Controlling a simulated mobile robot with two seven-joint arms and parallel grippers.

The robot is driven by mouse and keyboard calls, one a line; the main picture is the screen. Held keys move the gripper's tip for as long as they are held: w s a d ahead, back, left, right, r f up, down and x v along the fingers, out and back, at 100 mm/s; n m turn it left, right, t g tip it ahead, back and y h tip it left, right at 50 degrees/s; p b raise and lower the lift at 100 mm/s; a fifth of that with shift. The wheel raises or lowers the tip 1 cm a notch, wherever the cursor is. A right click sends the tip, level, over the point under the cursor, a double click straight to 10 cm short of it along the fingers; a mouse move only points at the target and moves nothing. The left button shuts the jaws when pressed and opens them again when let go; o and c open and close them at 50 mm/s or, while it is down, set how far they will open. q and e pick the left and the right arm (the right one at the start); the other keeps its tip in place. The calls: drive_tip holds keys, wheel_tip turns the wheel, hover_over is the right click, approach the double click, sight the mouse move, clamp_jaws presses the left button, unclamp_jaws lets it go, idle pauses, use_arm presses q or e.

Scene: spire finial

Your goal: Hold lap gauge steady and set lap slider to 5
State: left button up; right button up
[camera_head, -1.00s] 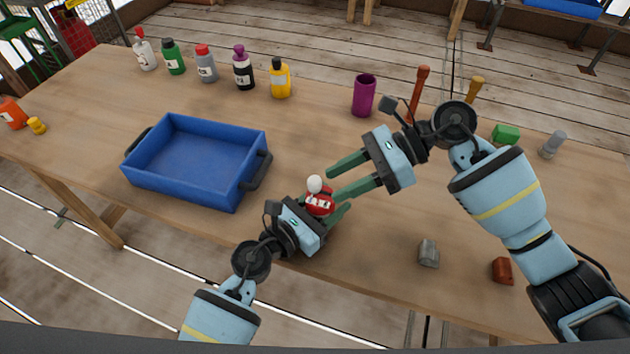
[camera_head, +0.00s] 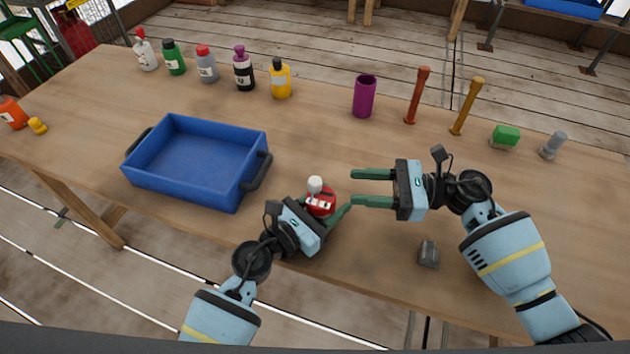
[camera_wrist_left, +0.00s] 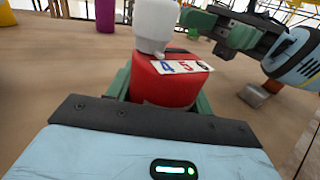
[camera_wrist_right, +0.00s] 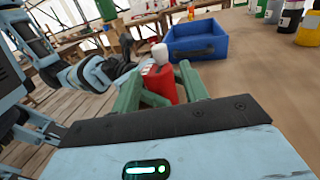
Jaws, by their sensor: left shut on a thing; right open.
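The lap gauge (camera_head: 321,204) is a small red block with a white number strip, near the table's front edge. The strip's 4 and 5 read clearly in the left wrist view; the digit after them is less clear. The white lap slider (camera_head: 315,185) stands up from the gauge, at the 4 end of the visible digits in the left wrist view (camera_wrist_left: 156,24). My left gripper (camera_head: 325,208) is shut on the gauge's sides. My right gripper (camera_head: 353,187) is open and empty, just right of the gauge, fingers pointing at it. The right wrist view shows the gauge (camera_wrist_right: 160,84) ahead, between the fingertips.
A blue tray (camera_head: 168,187) lies left of the gauge. Bottles (camera_head: 243,70) line the back left. A purple cup (camera_head: 364,97), two spindles (camera_head: 417,97), a green block (camera_head: 505,137) and a grey piece (camera_head: 553,146) stand back right. Another grey block (camera_head: 428,254) lies front right.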

sight(322, 185)
drive_tip(key=a, duration=0.9)
drive_tip(key=shift+w+a, duration=0.2)
drive_tip(key=shift+a, duration=0.1)
clamp_jaws()
